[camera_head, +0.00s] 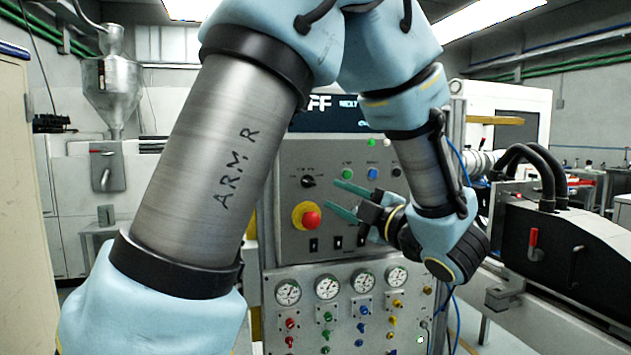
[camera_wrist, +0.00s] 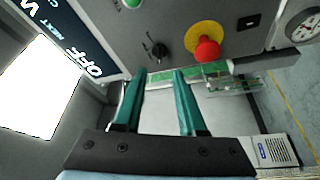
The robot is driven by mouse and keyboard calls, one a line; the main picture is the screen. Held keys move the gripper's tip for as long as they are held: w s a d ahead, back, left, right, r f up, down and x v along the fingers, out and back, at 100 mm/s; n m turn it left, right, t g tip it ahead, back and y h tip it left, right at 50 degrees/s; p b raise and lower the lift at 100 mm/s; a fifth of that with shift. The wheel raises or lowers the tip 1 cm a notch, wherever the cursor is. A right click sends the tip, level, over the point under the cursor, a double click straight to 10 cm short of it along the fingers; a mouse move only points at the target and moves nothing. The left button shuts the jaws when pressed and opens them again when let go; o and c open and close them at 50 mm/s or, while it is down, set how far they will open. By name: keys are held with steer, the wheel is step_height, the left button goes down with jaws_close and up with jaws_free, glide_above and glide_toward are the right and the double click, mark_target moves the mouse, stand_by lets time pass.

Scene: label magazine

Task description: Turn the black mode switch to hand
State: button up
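The black mode switch (camera_head: 308,181) is a small knob on the upper left of the grey control panel (camera_head: 330,156). In the wrist view the switch (camera_wrist: 157,49) shows just beyond the fingertips, roughly in line with the gap between them. My gripper (camera_head: 332,194) has two teal fingers. They are apart with nothing between them, to the right of the switch in the head view. In the wrist view the fingers (camera_wrist: 159,73) point towards the panel and appear clear of the switch. The markings around the switch are too small to read.
A red mushroom button (camera_head: 311,220) on a yellow disc sits below the switch, close to the fingers. Green, blue and white buttons (camera_head: 372,173) are to the right. A dark display (camera_head: 335,115) is above. Gauges and coloured valves (camera_head: 327,286) fill the lower panel.

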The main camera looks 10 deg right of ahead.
mark_target(310, 183)
steer(key=p+x, duration=0.2)
steer(key=x, duration=0.4)
steer(key=shift+w+r, duration=0.1)
steer(key=shift+r, duration=0.1)
steer(key=shift+p+x, duration=0.45)
steer(key=shift+x, duration=0.35)
steer(key=shift+f, duration=0.15)
jaws_close()
